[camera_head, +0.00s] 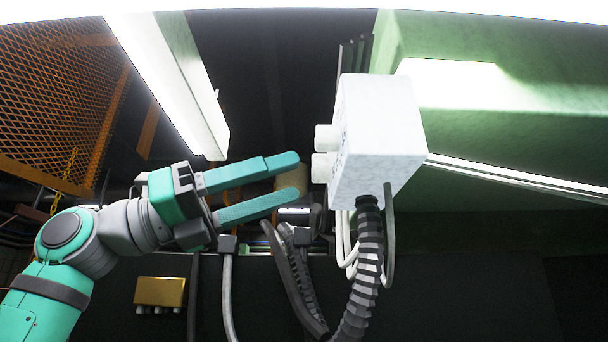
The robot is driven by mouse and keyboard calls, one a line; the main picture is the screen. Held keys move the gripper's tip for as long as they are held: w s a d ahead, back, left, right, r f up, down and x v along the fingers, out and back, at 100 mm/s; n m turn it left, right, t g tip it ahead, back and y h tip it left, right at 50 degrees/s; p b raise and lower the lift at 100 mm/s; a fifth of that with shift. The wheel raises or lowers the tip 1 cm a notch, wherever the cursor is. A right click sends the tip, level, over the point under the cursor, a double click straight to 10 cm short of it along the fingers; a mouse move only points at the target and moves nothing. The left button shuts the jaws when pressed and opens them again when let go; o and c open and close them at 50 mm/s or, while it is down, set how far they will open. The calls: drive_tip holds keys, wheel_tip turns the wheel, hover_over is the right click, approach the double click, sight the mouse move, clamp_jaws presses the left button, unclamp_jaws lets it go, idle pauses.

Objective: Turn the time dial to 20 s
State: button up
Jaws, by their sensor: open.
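A white control box (380,137) hangs right of centre in the head view, seen from its side. Two white knobs stick out from its left face, an upper knob (326,138) and a lower knob (321,167). I cannot tell which is the time dial, and the markings on that face are too oblique to read. My gripper (297,174) is open, with its two teal fingers pointing right at the box. The fingertips appear just left of the lower knob, with a small gap in the picture. Nothing shows between the fingers near the tips.
A dark ribbed hose (365,270) and white cables hang below the box. More hoses (293,275) rise below my gripper. A long white lamp (170,75) is above, and a green beam (500,110) is behind the box at right. A yellow box (160,291) sits lower left.

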sight(321, 169)
drive_tip(key=shift+x, duration=2.05)
drive_tip(key=shift+s, duration=0.1)
drive_tip(key=c, duration=1)
drive_tip(key=shift+c, duration=0.2)
drive_tip(key=shift+n+t, duration=0.3)
drive_tip(key=shift+n, duration=0.2)
drive_tip(key=n+t+y, duration=0.1)
drive_tip(key=n, duration=0.3)
drive_tip(key=n+t+y, duration=0.1)
drive_tip(key=n+y, duration=0.1)
drive_tip(key=n, duration=0.3)
drive_tip(key=s+n+t+y, duration=0.1)
drive_tip(key=n+t, duration=0.1)
drive_tip(key=n, duration=0.2)
drive_tip(key=shift+r+n, duration=0.3)
drive_tip(key=shift+r, duration=0.1)
drive_tip(key=shift+w, duration=0.1)
